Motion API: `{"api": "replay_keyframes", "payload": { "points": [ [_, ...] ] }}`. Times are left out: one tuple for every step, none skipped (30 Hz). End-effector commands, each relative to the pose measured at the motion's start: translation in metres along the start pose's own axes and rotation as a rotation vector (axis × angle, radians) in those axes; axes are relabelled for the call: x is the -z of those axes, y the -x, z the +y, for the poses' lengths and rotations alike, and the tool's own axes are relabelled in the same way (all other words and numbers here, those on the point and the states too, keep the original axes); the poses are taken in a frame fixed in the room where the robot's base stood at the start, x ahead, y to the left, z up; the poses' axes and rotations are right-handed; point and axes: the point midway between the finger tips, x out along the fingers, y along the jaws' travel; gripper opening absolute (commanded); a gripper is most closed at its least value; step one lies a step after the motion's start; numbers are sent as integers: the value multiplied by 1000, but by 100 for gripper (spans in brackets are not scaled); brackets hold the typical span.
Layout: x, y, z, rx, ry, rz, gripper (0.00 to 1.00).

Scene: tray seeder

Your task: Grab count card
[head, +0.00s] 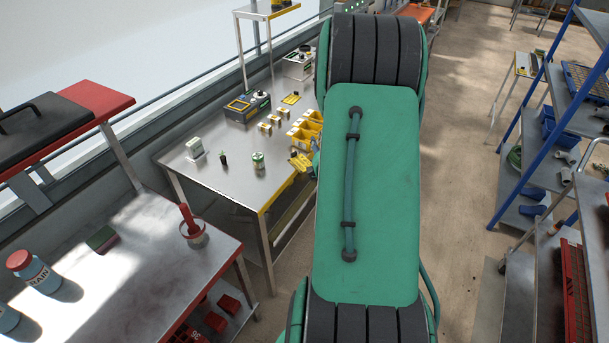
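I cannot pick out the count card for certain. A small yellow piece with dark markings (300,161) lies at the right edge of the steel table (222,172), close beside my green arm. Another flat yellow piece (291,98) lies farther back on the same table. A small white upright block (194,148) stands near the table's left side. Which of these, if any, is the card is too small to tell. My large green arm link fills the middle of the view and hides part of the table's right side. My gripper is not visible.
The table also holds a green-labelled can (258,161), a small dark seedling pot (223,157), yellow bins (306,128) and a dark case (247,107). A nearer bench (135,260) stands at lower left.

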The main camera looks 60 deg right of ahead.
Motion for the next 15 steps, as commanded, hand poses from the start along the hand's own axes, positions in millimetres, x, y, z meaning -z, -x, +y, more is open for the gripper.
{"api": "replay_keyframes", "payload": {
  "points": [
    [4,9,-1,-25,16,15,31],
    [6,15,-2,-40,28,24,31],
    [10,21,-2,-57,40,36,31],
    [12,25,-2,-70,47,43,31],
    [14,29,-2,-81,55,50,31],
    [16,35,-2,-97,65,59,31],
    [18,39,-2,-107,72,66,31],
    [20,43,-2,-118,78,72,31],
    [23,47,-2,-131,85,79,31],
    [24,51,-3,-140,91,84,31],
    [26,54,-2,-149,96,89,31],
    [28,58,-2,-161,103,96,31],
    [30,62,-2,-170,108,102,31],
    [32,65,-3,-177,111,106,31],
    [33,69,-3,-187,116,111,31]
  ]
}}
